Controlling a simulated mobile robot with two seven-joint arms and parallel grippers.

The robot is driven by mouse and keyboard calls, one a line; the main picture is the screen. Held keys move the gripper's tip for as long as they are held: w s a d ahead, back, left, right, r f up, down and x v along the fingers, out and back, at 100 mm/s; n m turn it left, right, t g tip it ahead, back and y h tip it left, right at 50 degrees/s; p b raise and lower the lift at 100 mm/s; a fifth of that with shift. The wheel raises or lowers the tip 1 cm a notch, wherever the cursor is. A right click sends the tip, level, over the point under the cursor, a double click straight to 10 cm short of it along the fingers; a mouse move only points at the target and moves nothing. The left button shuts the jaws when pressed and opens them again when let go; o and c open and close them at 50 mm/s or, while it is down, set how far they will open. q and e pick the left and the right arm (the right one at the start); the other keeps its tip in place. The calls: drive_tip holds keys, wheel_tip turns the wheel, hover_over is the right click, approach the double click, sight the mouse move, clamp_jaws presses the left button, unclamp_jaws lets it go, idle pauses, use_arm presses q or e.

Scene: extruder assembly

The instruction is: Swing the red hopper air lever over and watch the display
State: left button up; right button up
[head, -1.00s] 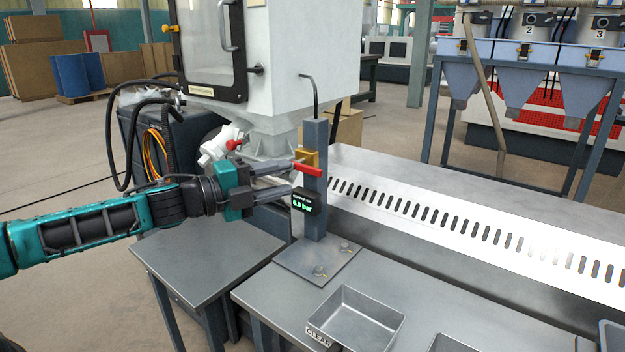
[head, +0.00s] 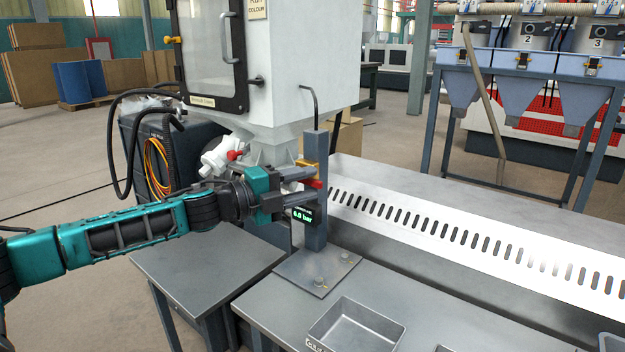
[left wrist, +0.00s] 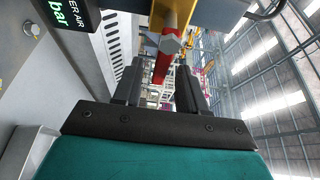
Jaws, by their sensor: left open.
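The red air lever (head: 314,184) is on the brass-coloured valve (head: 306,163) of a grey post (head: 316,222). Only a short part of it shows in the head view. In the left wrist view the red lever (left wrist: 164,65) runs from a hex bolt into the gap between my fingers. My left gripper (head: 308,186) is open, with one finger above and one below the lever; contact cannot be told. The fingers also show in the wrist view (left wrist: 159,78). The display (head: 303,214) shows green digits in bar, too small to read surely. My right gripper is out of view.
A pale hopper machine (head: 280,60) stands behind the post. A slotted metal strip (head: 450,236) runs right. A grey tray (head: 357,331) sits on the front bench, and a small side table (head: 205,265) stands under my left arm.

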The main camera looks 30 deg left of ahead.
use_arm(q)
drive_tip(key=shift+p+x, duration=0.35)
drive_tip(key=shift+x, duration=0.75)
clamp_jaws()
